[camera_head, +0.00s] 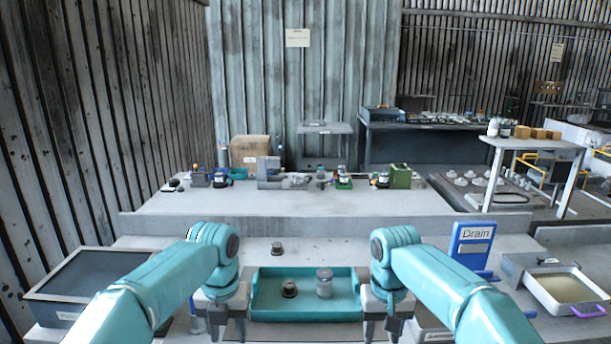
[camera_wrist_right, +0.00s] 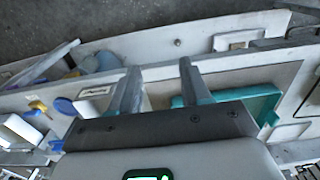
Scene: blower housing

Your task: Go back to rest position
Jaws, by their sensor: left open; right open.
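My left gripper (camera_head: 228,328) is in the head view at the left side of the teal tray (camera_head: 305,315), pointing down, open and empty. My right gripper (camera_head: 382,328) is at the tray's right side, also pointing down, open and empty. In the right wrist view the two fingers of my right gripper (camera_wrist_right: 160,85) stand apart with nothing between them. The teal tray also shows there (camera_wrist_right: 262,103), behind and to the right of the fingers. In the tray are a small dark part (camera_head: 289,289) and a grey cylindrical part (camera_head: 324,283).
Another small dark part (camera_head: 277,248) sits on the bench behind the tray. A blue "Drain" sign (camera_head: 472,240) and a white tray with a purple handle (camera_head: 566,290) are at the right. Several tools line the raised bench (camera_head: 290,203).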

